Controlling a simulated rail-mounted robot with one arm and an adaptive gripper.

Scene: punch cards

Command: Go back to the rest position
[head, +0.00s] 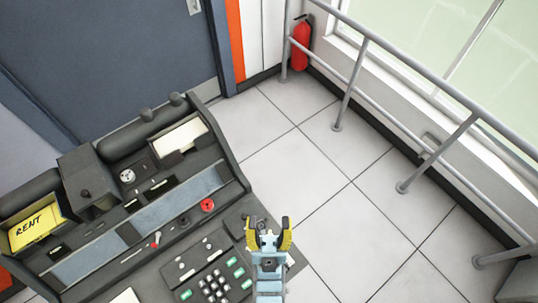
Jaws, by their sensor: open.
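My gripper (268,226) is in the lower middle of the head view, at the right edge of the dark console (228,166). Its two yellow-and-black fingers are apart, with nothing seen between them. My light blue arm comes up from the bottom edge below it. On the left of the console, a yellow card marked RENT (35,228) sits in a tray-like slot. A white card-like sheet (180,138) lies in a recess at the top right of the console.
A red knob (207,205) and keypad (213,284) are on the console near my gripper. Grey tiled floor (345,225) to the right is clear. A metal railing (400,85) runs along the window. A red fire extinguisher (301,45) stands at the back.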

